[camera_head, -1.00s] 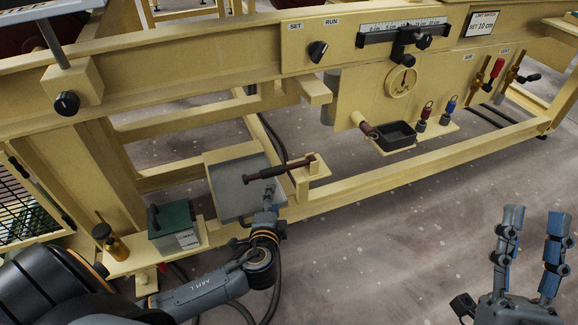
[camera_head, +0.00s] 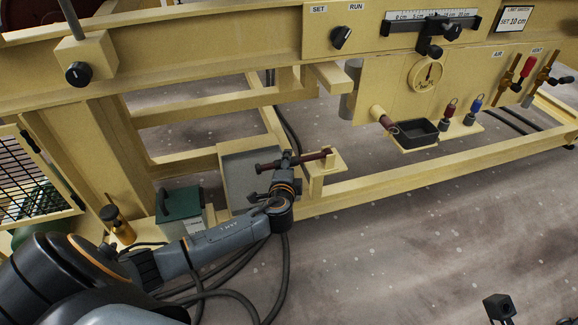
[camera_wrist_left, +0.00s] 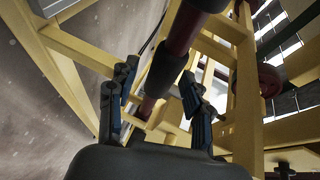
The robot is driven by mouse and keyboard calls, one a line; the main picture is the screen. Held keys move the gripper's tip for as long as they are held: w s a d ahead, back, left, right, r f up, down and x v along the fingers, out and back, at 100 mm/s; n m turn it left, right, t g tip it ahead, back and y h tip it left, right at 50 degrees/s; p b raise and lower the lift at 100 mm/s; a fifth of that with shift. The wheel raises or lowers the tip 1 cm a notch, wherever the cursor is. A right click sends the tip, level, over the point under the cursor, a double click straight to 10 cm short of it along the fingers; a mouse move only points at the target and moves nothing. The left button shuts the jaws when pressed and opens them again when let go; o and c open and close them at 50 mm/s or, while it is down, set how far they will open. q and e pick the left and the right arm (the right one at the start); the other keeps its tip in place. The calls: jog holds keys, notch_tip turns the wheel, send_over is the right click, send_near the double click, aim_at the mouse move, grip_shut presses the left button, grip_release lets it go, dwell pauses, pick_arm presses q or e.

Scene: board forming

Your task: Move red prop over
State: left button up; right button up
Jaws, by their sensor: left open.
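The red prop appears to be the dark red bar with black sections (camera_head: 316,156), lying across the grey tray (camera_head: 238,180) and a small beige bracket. My left gripper (camera_head: 287,160) is at the middle of this bar. In the left wrist view the bar (camera_wrist_left: 183,35) runs between the two spread blue-grey fingers (camera_wrist_left: 160,100); the gripper is open, and I cannot tell whether a finger touches the bar.
A green box (camera_head: 181,212) and a brass-coloured canister (camera_head: 118,226) stand left of the tray. A black bin (camera_head: 415,133), a red-topped plug (camera_head: 449,110) and a blue-topped plug (camera_head: 474,109) sit on a shelf to the right.

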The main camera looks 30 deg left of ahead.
pick_arm(q)
jog(key=shift+x, duration=0.8)
grip_shut()
jog(key=shift+r, duration=0.15)
